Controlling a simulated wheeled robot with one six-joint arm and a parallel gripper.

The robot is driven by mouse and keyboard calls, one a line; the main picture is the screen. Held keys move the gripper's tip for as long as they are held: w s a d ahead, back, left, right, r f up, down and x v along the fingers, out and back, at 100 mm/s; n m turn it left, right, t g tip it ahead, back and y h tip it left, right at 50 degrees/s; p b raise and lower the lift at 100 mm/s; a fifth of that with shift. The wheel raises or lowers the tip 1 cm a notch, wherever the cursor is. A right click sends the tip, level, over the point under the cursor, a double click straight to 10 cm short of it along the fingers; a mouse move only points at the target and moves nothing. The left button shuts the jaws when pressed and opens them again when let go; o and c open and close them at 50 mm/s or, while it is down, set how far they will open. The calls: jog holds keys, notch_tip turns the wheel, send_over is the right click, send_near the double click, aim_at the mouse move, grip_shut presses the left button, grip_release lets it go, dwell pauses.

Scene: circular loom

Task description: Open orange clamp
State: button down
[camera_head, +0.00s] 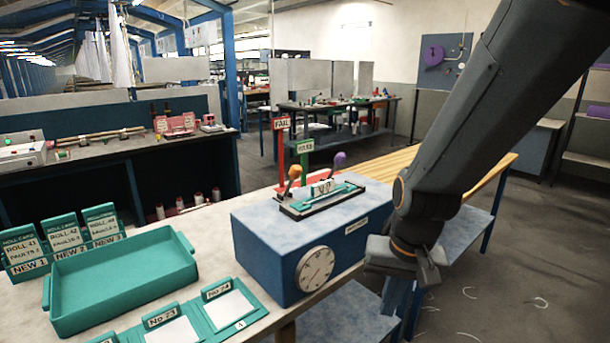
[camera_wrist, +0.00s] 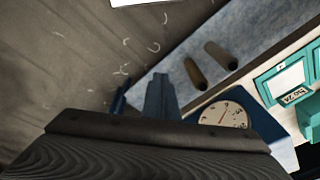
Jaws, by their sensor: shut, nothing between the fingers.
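The orange clamp (camera_head: 294,173) has an orange knob on a lever that stands up at the left end of a dark fixture, on top of a blue box (camera_head: 265,240). A purple-knobbed lever (camera_head: 338,160) stands at the fixture's other end. My gripper (camera_head: 400,262) is at the right side of the box, lower than its top and apart from the clamp. Its fingers (camera_wrist: 160,96) are together and empty in the wrist view. The clamp does not show in the wrist view.
The box's front carries a round dial (camera_head: 314,268), also in the wrist view (camera_wrist: 224,115). Red and green signs (camera_head: 304,147) stand behind the clamp. A green tray (camera_head: 120,283) and label cards (camera_head: 62,246) are to the left. Two brown cylinders (camera_wrist: 196,74) lie below my gripper.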

aim_at(291, 181)
jog(key=w+a+r+m+t+y+b, duration=0.2)
jog(key=w+a+r+m, duration=0.1)
jog(key=w+r+m, duration=0.6)
jog(key=w+a+r+m+t+y+b, duration=0.2)
jog(key=w+a+r+m+y, duration=0.1)
jog(key=w+r+m, duration=0.7)
notch_tip(291, 181, up, 2)
jog(key=m, duration=0.4)
jog(key=shift+a+t, duration=0.3)
jog(key=shift+t, duration=0.1)
jog(key=shift+w, duration=0.1)
jog(key=x, duration=0.9)
jog(key=shift+a+f, duration=0.1)
jog(key=shift+a, duration=0.05)
jog(key=shift+w+a+r+p, duration=0.25)
jog(key=shift+w+a+p, duration=0.2)
jog(key=shift+a, duration=0.15)
jog(key=shift+w+a+r+p, duration=0.25)
jog(key=shift+w+a+p, duration=0.15)
jog(key=shift+w+a, duration=0.15)
jog(key=shift+w+a+r, duration=0.2)
jog(key=shift+w+a, duration=0.15)
jog(key=shift+a, duration=0.05)
jog(key=shift+p, duration=0.3)
